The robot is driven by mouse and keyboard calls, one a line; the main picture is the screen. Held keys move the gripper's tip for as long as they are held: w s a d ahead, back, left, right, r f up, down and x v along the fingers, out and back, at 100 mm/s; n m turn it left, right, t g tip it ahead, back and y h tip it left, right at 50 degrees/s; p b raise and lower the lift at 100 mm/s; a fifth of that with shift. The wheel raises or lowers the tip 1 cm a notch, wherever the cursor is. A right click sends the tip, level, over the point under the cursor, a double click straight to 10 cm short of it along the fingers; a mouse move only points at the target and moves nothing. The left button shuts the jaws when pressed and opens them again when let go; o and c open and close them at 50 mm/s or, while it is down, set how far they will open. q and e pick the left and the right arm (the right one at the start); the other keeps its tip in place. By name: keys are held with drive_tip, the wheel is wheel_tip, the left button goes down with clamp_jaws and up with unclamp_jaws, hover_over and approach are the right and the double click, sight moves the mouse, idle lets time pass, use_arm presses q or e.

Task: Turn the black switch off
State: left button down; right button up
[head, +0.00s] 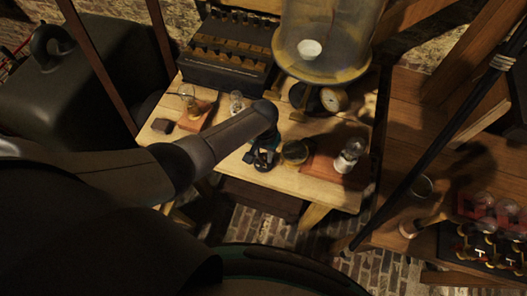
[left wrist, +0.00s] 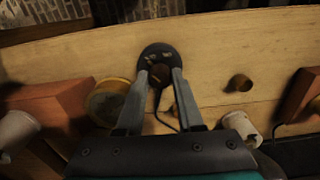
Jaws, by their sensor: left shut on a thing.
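The black switch (head: 264,163) sits near the front edge of the pale wooden table (head: 325,189) in the head view. In the left wrist view its round black base (left wrist: 155,50) lies just ahead of my fingers. My left gripper (head: 263,150) comes down on the switch from above. In the left wrist view, my left gripper (left wrist: 159,74) has one finger on each side of the switch's small dark middle part and is shut on it. The fingers and arm hide part of the switch, and its lever position cannot be made out. My right gripper is not in view.
A brass disc (head: 295,152) stands close beside the switch. A big glass jar (head: 325,35) and a dark slotted box (head: 228,52) stand behind.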

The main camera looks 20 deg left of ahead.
sight(264, 156)
use_arm(q)
drive_tip(key=shift+n, duration=0.3)
drive_tip(key=shift+w, duration=0.1)
drive_tip(key=c, duration=0.5)
unclamp_jaws()
drive_tip(key=shift+c, duration=0.2)
drive_tip(key=shift+r+p, duration=0.45)
drive_tip(key=shift+r, duration=0.2)
wheel_tip(264, 156, up, 14)
drive_tip(key=p, duration=0.4)
